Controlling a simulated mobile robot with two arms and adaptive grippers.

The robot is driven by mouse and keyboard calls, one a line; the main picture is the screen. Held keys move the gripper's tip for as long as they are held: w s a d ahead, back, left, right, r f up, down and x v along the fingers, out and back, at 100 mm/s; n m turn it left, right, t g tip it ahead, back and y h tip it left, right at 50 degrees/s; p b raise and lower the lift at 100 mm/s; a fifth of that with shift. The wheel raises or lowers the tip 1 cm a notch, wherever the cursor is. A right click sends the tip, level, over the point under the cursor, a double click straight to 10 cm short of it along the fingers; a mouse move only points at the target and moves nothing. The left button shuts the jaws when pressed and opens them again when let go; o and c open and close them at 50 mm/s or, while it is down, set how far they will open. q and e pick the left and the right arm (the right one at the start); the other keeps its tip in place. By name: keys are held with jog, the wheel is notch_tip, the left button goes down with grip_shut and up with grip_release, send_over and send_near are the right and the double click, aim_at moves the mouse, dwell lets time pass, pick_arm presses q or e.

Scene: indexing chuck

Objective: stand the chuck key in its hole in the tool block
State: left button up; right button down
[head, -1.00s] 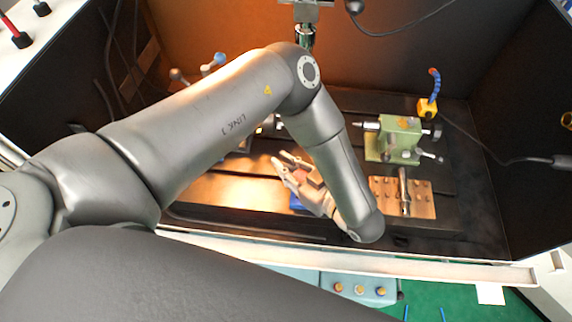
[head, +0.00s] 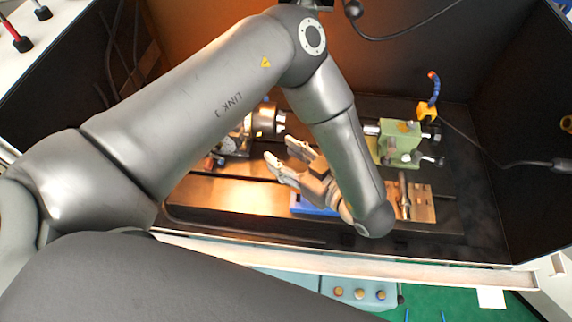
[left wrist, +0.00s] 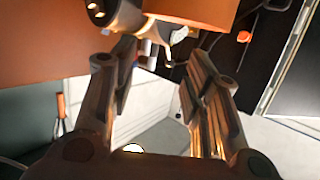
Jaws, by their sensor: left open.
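My left gripper (head: 281,152) is open and empty, over the machine bed just below and right of the silver chuck (head: 264,119). Its two spread fingers also show in the left wrist view (left wrist: 160,95), with nothing between them. A brown block with several studs or holes (head: 424,205) sits on the bed at the right; I cannot tell for sure that it is the tool block. A silver rod-like piece (head: 403,185) lies across it, and I cannot tell whether this is the chuck key. My right gripper is not in view.
A blue piece (head: 306,205) shows partly behind my gripper. A green tailstock (head: 400,139) stands on the bed at the right, beside a yellow-based blue hose (head: 427,110). The wrist view shows a metal spindle part (left wrist: 150,25) close above the fingers. Dark walls enclose the bed.

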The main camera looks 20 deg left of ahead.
pick_arm(q)
jog(key=shift+r, duration=2.25)
jog(key=shift+s+f, duration=0.1)
